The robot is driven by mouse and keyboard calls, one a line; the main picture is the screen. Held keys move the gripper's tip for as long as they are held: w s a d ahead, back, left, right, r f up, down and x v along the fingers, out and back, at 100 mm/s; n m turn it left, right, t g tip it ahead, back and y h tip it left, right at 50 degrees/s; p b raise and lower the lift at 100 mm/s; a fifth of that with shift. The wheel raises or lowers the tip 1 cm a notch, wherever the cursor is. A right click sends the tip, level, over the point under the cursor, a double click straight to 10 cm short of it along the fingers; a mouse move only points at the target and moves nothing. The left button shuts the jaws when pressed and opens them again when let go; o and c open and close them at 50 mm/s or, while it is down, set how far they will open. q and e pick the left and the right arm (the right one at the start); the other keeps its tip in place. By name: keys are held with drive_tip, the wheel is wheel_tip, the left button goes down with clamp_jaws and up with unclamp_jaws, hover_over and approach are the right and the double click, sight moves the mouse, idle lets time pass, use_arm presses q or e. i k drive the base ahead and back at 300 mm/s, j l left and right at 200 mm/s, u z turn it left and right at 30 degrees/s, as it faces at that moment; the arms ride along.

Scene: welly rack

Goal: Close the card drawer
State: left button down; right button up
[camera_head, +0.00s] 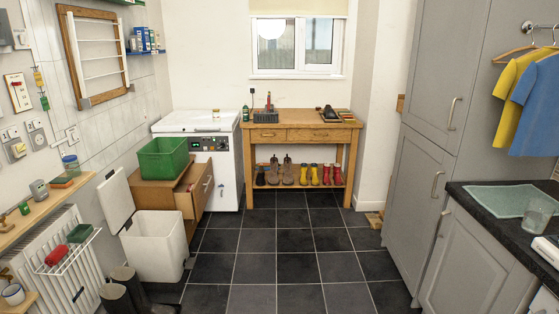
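A wooden cabinet (152,189) stands at the left, in front of the white appliance. Its wooden drawer (187,201) sticks out to the right, pulled open, with a handle on its front. I take this as the card drawer; its contents are too small to tell. The two drawers of the wooden bench (302,135) at the back look shut. Neither of my grippers shows in the head view.
A green crate (163,158) sits on the cabinet. A white bin (158,246) with its lid up stands close in front of the cabinet and drawer. Dark boots (124,290) stand at the lower left. The dark tiled floor (282,268) in the middle is clear.

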sight(192, 205)
drive_tip(key=i, duration=1.85)
drive_tip(key=i+l+u, duration=0.1)
drive_tip(key=i+u, duration=0.15)
drive_tip(key=i, duration=0.3)
drive_tip(key=i+l+u, duration=0.3)
drive_tip(key=i, duration=0.25)
drive_tip(key=i+l+u, duration=0.25)
drive_tip(key=i, duration=0.3)
